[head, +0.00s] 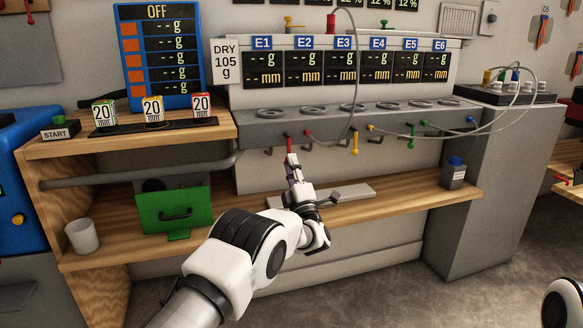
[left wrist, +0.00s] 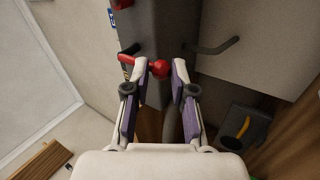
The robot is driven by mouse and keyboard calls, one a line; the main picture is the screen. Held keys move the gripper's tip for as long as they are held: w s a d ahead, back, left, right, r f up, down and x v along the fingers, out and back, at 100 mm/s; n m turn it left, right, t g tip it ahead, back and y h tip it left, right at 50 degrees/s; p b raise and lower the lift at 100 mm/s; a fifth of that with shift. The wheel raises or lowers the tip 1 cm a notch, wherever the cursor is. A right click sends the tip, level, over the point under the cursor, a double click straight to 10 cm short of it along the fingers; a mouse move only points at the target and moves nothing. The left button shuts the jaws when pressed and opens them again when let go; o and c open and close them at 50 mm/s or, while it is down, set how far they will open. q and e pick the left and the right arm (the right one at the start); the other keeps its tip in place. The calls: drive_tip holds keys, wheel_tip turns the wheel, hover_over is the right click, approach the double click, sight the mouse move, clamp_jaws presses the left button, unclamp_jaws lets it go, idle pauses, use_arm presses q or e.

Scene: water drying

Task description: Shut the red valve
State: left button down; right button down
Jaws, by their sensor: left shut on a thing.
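The red valve (head: 289,143) hangs under the front edge of the grey valve rail (head: 262,128), below the E1 and E2 displays. In the left wrist view its red handle with a round knob (left wrist: 159,68) lies between the fingertips. My left gripper (head: 291,160) reaches up to it from below and is shut on the knob end, with a finger on each side. In the head view the fingers hide the lower end of the handle. My right gripper is not in view.
Other valves hang along the rail, among them a yellow one (head: 355,143) and a green one (head: 411,143). A thin grey hose loops down in front of the displays.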

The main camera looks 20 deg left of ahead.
use_arm(q)
drive_tip(key=c, duration=0.9)
unclamp_jaws()
drive_tip(key=shift+r, duration=0.25)
drive_tip(key=shift+f, duration=0.2)
drive_tip(key=v, duration=1.1)
drive_tip(key=shift+s+d+f, duration=0.15)
drive_tip(key=shift+s+d, duration=0.05)
drive_tip(key=shift+s, duration=0.1)
